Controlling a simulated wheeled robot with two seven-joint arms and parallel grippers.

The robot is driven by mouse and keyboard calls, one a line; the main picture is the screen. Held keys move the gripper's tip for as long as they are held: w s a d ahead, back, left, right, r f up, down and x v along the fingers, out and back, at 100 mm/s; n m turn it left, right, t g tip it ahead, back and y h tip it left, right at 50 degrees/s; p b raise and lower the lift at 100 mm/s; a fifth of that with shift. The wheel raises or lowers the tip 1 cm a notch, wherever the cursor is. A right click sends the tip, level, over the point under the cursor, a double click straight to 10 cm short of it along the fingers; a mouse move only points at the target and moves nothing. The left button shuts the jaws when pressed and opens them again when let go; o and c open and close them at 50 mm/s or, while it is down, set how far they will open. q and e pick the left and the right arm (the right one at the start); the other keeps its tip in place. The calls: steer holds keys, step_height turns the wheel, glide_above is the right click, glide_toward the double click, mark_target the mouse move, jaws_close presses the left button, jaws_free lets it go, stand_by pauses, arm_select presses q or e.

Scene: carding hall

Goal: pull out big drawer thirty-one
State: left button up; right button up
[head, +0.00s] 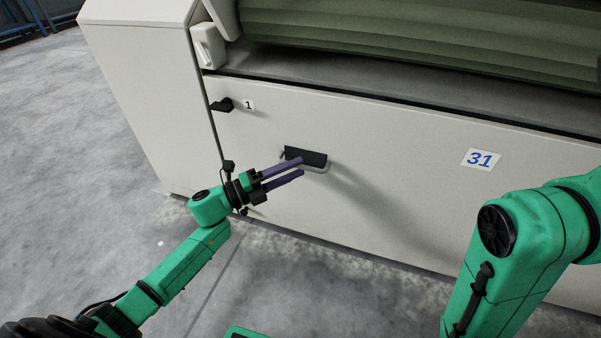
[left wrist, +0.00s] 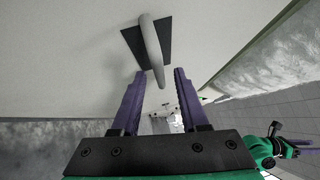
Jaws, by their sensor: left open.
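The big drawer is a wide off-white front (head: 400,190) with a blue "31" label (head: 481,159) at its right; it looks shut. Its handle (head: 318,168) is a pale bar over a black plate, left of the label. My left gripper (head: 301,167) is open at the handle, its purple fingers pointing at it. In the left wrist view the bar (left wrist: 151,45) runs down so that its near end shows between the fingertips (left wrist: 160,72). I cannot tell whether they touch it. My right gripper (left wrist: 300,147) is small at the right edge there; its opening is unclear.
A small black latch (head: 222,104) beside a "1" label (head: 249,105) sits up and left of the handle. A large green roller (head: 420,30) lies above the drawer. Grey concrete floor (head: 80,130) is clear at the left.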

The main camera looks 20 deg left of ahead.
arm_select(q)
steer(key=shift+x, duration=1.2)
jaws_close()
stand_by(0.5)
